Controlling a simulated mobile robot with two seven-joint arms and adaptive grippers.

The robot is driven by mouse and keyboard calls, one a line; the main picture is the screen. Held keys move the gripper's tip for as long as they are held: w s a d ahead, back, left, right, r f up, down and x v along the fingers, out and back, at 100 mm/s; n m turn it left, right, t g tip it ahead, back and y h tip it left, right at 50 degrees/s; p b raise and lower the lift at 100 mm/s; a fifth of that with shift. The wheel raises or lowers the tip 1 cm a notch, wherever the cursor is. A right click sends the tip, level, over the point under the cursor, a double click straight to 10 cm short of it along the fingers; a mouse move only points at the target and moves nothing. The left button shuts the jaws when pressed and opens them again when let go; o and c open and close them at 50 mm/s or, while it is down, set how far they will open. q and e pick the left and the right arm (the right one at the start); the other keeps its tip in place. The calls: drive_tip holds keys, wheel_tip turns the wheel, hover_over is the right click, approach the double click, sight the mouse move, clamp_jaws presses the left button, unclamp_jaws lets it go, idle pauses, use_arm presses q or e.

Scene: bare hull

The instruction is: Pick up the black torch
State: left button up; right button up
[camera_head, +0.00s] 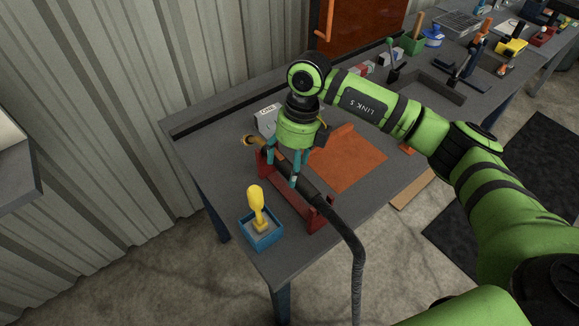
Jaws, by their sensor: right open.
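The black torch (303,188) lies across a red cradle (318,220) on the grey workbench. Its brass-coloured nozzle end (251,140) points to the upper left, and its hose (357,265) hangs over the bench's front edge. My right gripper (282,170) points down over the torch, with its teal fingers open and apart on either side of the torch body. I cannot tell whether the fingers touch it. The gripper and its wrist hide part of the torch. My left gripper is not in view.
A blue tray (262,240) with a yellow-handled tool (256,205) stands near the cradle. An orange plate (350,160) lies right of it. A white box (268,118) stands behind the gripper. Clamps and other tools fill the bench's far right. A corrugated wall (130,100) rises at left.

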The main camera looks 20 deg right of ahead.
sight(289, 169)
drive_tip(key=shift+s+a+f+p, duration=0.1)
drive_tip(key=shift+a+f+p, duration=0.1)
drive_tip(key=shift+f, duration=0.35)
drive_tip(key=shift+s+a+f+p, duration=0.1)
drive_tip(key=shift+f+p, duration=0.05)
drive_tip(key=shift+f, duration=0.35)
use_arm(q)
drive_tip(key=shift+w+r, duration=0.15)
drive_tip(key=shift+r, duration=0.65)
use_arm(e)
drive_tip(key=shift+f, duration=0.4)
clamp_jaws()
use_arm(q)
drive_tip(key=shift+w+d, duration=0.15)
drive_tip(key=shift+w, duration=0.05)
use_arm(e)
drive_tip(key=shift+r, duration=0.1)
